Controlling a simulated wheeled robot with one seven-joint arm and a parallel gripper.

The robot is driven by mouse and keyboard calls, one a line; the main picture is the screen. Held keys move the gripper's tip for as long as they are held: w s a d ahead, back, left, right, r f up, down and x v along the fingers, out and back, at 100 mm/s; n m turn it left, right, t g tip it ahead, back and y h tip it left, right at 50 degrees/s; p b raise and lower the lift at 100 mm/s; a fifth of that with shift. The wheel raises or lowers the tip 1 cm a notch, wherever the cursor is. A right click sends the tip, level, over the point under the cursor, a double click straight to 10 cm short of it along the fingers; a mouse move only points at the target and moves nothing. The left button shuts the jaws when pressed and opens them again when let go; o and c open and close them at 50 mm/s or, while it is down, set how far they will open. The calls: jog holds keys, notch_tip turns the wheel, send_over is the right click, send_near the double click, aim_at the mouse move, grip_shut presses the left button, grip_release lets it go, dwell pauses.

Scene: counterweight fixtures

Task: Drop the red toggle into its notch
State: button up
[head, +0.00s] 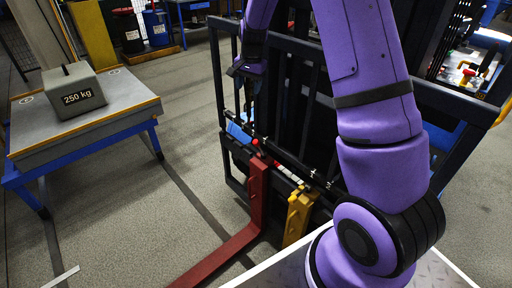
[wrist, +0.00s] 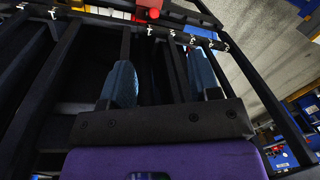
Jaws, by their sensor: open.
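The red toggle (head: 256,142) shows as a small red knob at the top of the red fork (head: 258,185), at the dark carriage bar. In the wrist view a small red knob (wrist: 153,13) sits by the bar near the top edge. Which notch belongs to it is too small to tell. My gripper (head: 245,70) is above and a little left of the toggle, apart from it, partly against the dark frame. In the wrist view my gripper (wrist: 162,75) has its two bluish fingers spread apart with nothing between them.
A dark upright frame (head: 218,75) with bars stands around my gripper. A yellow fork (head: 299,212) is right of the red one. Small pale clips (wrist: 172,33) line the bar. A 250 kg weight (head: 75,88) rests on a table (head: 120,95) at left. Floor between is clear.

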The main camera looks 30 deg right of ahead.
jog(key=w+d+f+m, duration=0.1)
jog(key=w+f, duration=0.1)
jog(key=f, duration=0.3)
jog(key=w+d+f+m, duration=0.1)
jog(key=w+d+f, duration=0.1)
jog(key=f, duration=0.3)
jog(key=m+g, duration=0.2)
send_near(256, 146)
jog(key=shift+w+f+h, duration=0.1)
jog(key=shift+w+h, duration=0.15)
jog(key=shift+h, duration=0.15)
jog(key=f, duration=1)
jog(key=shift+s+f, duration=0.25)
jog(key=shift+f, duration=0.15)
grip_shut()
